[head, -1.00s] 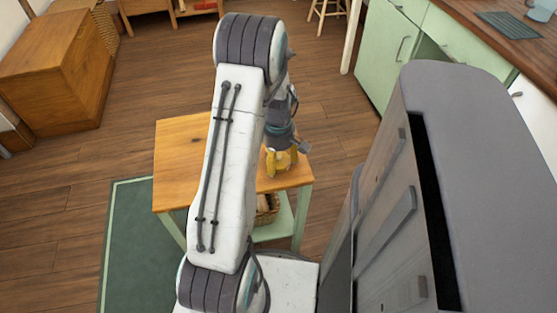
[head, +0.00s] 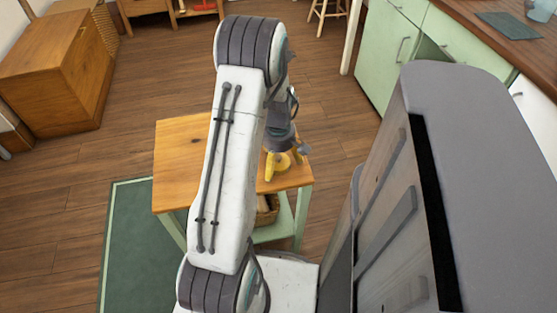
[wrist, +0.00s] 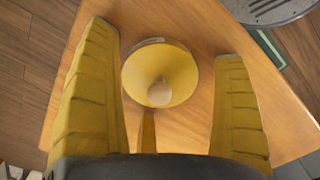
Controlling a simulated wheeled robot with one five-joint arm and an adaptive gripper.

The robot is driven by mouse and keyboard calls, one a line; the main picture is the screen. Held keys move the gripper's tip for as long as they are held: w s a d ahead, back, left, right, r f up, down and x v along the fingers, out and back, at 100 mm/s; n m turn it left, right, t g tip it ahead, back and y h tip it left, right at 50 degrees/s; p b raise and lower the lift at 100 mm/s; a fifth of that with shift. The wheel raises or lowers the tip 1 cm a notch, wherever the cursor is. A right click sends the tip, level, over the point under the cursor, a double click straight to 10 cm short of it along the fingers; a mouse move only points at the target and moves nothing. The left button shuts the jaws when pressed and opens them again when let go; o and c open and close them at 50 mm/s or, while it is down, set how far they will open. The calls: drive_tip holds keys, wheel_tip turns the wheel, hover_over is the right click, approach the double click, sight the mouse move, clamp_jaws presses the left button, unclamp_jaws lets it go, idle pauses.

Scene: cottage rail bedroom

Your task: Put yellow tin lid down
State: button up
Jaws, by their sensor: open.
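The yellow tin lid (wrist: 160,75) is round with a pale knob in its middle. In the wrist view it lies on the wooden top of a small table (wrist: 185,140), between and just beyond my fingers. My gripper (wrist: 168,45) has two yellow fingers spread wide, one on each side of the lid, with visible gaps. My arm hides part of the table there.
The table (head: 180,150) has pale green legs and a lower shelf with a basket (head: 267,210). A green rug (head: 140,240) lies at its left. Green cabinets (head: 390,60) stand at the upper right. A wooden chest (head: 55,75) stands at the upper left.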

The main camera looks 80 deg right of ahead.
sight(277, 156)
wheel_tip(277, 156, up, 12)
drive_tip(key=shift+r+p, duration=0.1)
drive_tip(key=shift+p, duration=1.1)
drive_tip(key=w+a+r+n, duration=0.1)
drive_tip(key=w+a+r, duration=0.3)
drive_tip(key=w+a, duration=0.5)
drive_tip(key=w+a+r+n, duration=0.1)
drive_tip(key=w+a+r, duration=0.35)
drive_tip(key=w, duration=0.75)
drive_tip(key=w+a+r+t, duration=0.1)
drive_tip(key=w+a, duration=0.1)
drive_tip(key=a, duration=0.6)
drive_tip(key=w+a+r+t, duration=0.1)
drive_tip(key=w+a+r, duration=0.1)
drive_tip(key=a, duration=0.6)
drive_tip(key=s+a+n, duration=0.1)
drive_tip(key=s+a, duration=0.3)
drive_tip(key=a, duration=0.6)
drive_tip(key=shift+a, duration=0.3)
